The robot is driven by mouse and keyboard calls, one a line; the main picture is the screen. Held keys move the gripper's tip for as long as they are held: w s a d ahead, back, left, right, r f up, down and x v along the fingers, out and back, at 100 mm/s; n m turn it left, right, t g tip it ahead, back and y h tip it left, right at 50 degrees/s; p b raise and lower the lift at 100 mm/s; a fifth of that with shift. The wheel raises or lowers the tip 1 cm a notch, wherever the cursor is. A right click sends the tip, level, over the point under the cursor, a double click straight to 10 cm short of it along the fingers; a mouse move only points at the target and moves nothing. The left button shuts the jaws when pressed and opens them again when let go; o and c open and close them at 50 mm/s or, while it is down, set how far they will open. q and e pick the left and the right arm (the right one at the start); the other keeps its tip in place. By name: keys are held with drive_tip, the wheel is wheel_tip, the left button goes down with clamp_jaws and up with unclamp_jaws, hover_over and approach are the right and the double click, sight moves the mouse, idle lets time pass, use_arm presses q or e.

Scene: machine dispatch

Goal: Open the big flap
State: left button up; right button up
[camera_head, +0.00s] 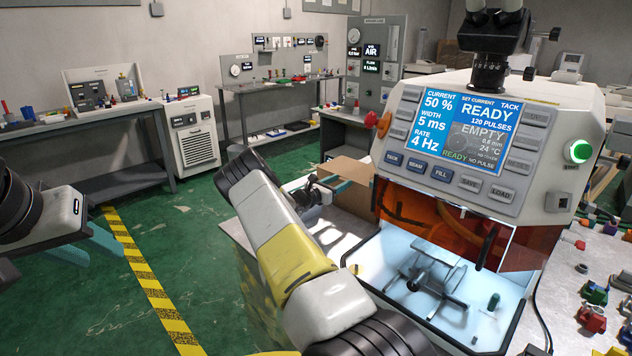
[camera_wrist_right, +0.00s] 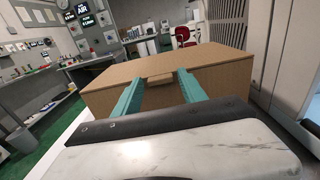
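A brown cardboard box (camera_head: 352,196) stands beside the machine. In the right wrist view the box (camera_wrist_right: 225,70) fills the middle, and its broad top panel (camera_wrist_right: 185,60) looks closed. A small tab (camera_wrist_right: 160,80) shows at its near edge. My right gripper (camera_head: 322,183) is at the box. In the wrist view its teal fingers (camera_wrist_right: 160,84) are apart, one on each side of the tab; I cannot tell whether they touch. The machine's orange-tinted window flap (camera_head: 430,222) hangs above its lit chamber. My left gripper (camera_head: 92,248) is open and empty over the floor at left.
The machine (camera_head: 480,130) with its blue screen stands close to the right of my right arm. A metal fixture (camera_head: 428,283) stands in its chamber. Small coloured parts (camera_head: 592,318) lie at right. Green floor with yellow tape (camera_head: 140,270) is clear at left.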

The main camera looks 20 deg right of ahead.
clamp_jaws()
idle(1.2)
